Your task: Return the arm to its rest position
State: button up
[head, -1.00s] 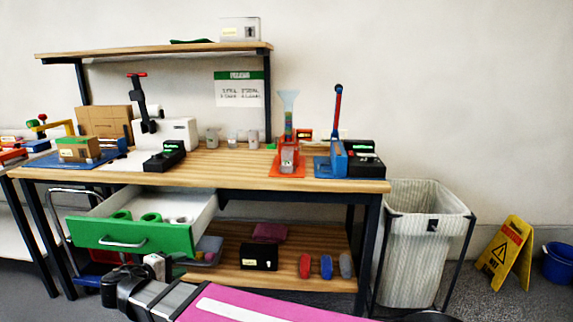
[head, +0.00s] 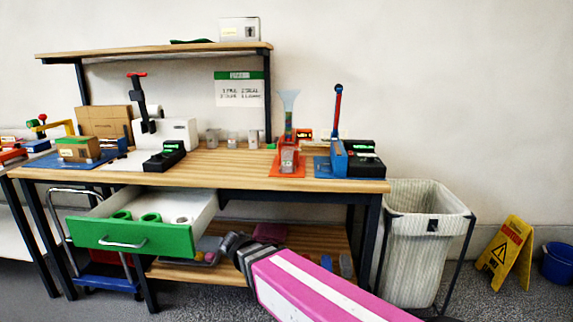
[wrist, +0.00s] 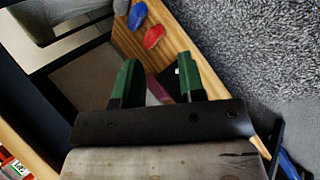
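My gripper (wrist: 157,78) shows in the wrist view with its two green-and-black fingers apart and nothing held between them. Beyond the fingers lie the lower shelf and a dark red item (wrist: 157,88). In the head view my pink-sided arm reaches from the bottom right to the front of the lower shelf (head: 185,274). Its dark wrist end is right of the open green drawer, below the table top. The fingertips cannot be made out in the head view.
The green drawer (head: 130,238) stands open with green and white rolls inside. Red and blue blocks (wrist: 153,36) (wrist: 137,16) lie on the lower shelf. A white bin (head: 415,250) stands right of the table, then a yellow wet-floor sign (head: 506,255) and a blue bucket (head: 558,264).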

jog(key=d+f+m+g+y, duration=0.2)
jog(key=d+f+m+y, duration=0.1)
jog(key=d, duration=0.9)
jog(key=d+f+m+g+y, duration=0.1)
jog(key=d+f+m+y, duration=0.3)
jog(key=d, duration=0.9)
jog(key=shift+w+d+f+m+g, duration=0.2)
jog(key=shift+w+f+m+g, duration=0.1)
jog(key=shift+m+g, duration=0.15)
jog(key=shift+a, duration=0.15)
